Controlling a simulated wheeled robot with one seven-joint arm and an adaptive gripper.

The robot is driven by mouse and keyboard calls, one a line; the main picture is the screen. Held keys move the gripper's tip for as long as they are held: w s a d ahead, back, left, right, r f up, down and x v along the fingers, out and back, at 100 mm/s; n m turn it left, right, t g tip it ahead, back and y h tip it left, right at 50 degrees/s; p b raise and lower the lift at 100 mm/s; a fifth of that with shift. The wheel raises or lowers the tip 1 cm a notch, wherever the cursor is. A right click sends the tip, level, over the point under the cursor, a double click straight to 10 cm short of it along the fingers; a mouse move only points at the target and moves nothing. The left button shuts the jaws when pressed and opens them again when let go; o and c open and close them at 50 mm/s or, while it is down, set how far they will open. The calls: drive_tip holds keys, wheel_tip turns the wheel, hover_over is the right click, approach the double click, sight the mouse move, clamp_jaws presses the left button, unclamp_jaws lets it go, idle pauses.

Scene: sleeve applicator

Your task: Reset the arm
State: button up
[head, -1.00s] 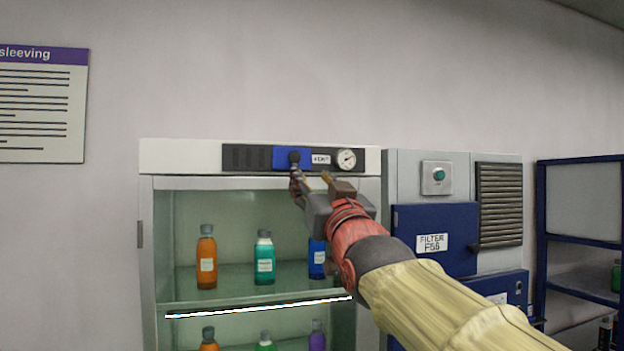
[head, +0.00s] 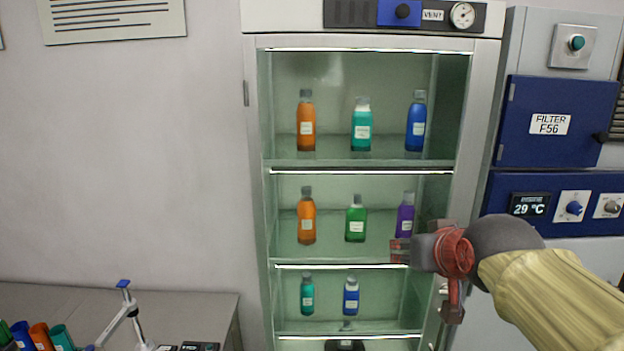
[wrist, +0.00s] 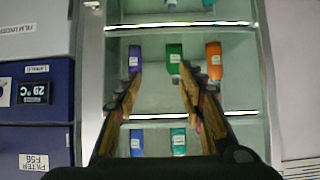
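My gripper (head: 402,250) is in front of the right part of the glass-fronted cabinet (head: 372,42), at the height of its middle shelf. In the wrist view my gripper (wrist: 158,88) shows its two fingers spread apart with nothing held. That view is upside down, with the shelves and bottles beyond the fingers.
The cabinet shelves hold several bottles, among them a purple bottle (head: 405,214) just behind the gripper. A blue filter unit (head: 555,122) stands at right. A bench (head: 200,303) with coloured bottles and a small stand (head: 125,310) is at lower left.

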drive_tip(key=s+f+g+b, duration=0.2)
drive_tip(key=s+f+b, duration=0.2)
drive_tip(key=s+f, duration=0.3)
drive_tip(key=s+f+g+b, duration=0.2)
drive_tip(key=s+f+b, duration=0.2)
drive_tip(key=s+f, duration=0.4)
drive_tip(key=s+f+g+b, duration=0.1)
drive_tip(key=s+f+b, duration=0.3)
drive_tip(key=f, duration=1.4)
drive_tip(key=s, duration=0.4)
drive_tip(key=shift+g, duration=0.4)
